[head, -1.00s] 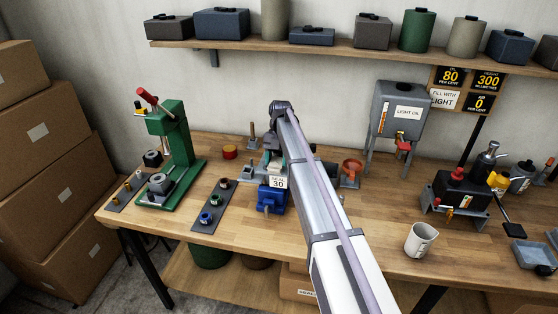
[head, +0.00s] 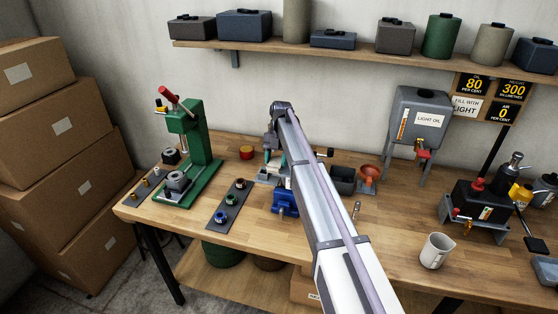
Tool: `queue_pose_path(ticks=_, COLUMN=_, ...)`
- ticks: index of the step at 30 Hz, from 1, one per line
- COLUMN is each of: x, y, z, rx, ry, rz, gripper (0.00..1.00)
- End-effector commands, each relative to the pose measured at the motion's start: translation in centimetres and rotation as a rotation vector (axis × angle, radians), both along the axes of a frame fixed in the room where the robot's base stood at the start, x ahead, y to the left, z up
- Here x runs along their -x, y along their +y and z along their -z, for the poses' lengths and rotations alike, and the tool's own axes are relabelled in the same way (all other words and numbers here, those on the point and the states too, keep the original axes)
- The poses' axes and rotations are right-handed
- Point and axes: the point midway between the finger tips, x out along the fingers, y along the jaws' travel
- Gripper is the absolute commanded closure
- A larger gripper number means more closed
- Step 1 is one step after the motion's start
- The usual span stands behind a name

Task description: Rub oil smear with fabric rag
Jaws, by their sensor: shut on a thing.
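My gripper (head: 274,155) hangs down at the far end of my arm, above the back of the blue vise (head: 284,204). It is small and partly hidden by my arm. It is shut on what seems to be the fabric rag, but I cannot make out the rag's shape. Teal patches show around the gripper, and I cannot tell whether they are cloth or vise parts. I cannot see any oil smear on the bench or tools. My arm covers part of the vise and the wood behind it.
A green press (head: 190,150) and a dark strip with ringed parts (head: 230,204) stand left on the workbench (head: 390,240). A dark bin (head: 342,180), orange funnel (head: 368,174), light-oil tank (head: 420,118), white jug (head: 436,250) and black pump unit (head: 475,205) stand right.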

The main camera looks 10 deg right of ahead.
Motion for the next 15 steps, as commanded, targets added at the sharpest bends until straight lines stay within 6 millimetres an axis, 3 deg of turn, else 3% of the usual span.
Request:
queue_pose_path(ticks=5, x=0.0, y=0.0, z=-1.0, rx=0.000, ry=0.000, rz=0.000, gripper=0.67)
queue_pose_path(ticks=15, x=0.0, y=0.0, z=-5.7, rx=0.001, ry=0.000, rz=0.000, gripper=0.67)
